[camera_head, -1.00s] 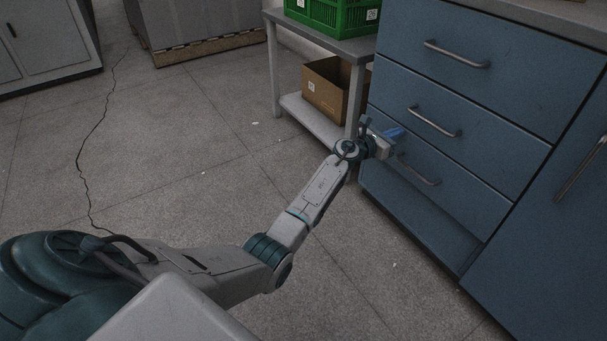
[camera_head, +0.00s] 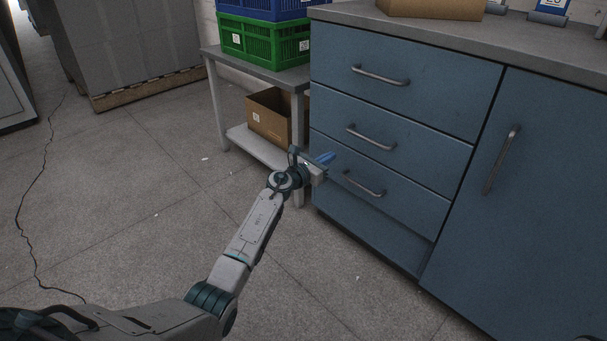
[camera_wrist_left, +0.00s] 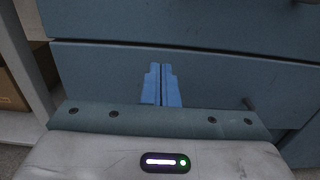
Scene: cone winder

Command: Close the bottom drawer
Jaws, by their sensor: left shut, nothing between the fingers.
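The bottom drawer (camera_head: 400,199) is the lowest of three blue-grey drawer fronts in the cabinet. The gripper's blue fingers are shut and empty, pointing at the left part of the drawer front. In the left wrist view the fingertips (camera_wrist_left: 162,72) lie together in front of the bottom drawer front (camera_wrist_left: 215,80), near its top edge. Contact cannot be told. My right gripper is not in view.
Left of the cabinet stands a grey table (camera_head: 258,68) with a green crate (camera_head: 262,42) on top and a cardboard box (camera_head: 270,118) on its lower shelf. A cabinet door with a vertical handle (camera_head: 502,160) is at right. The floor in front is open.

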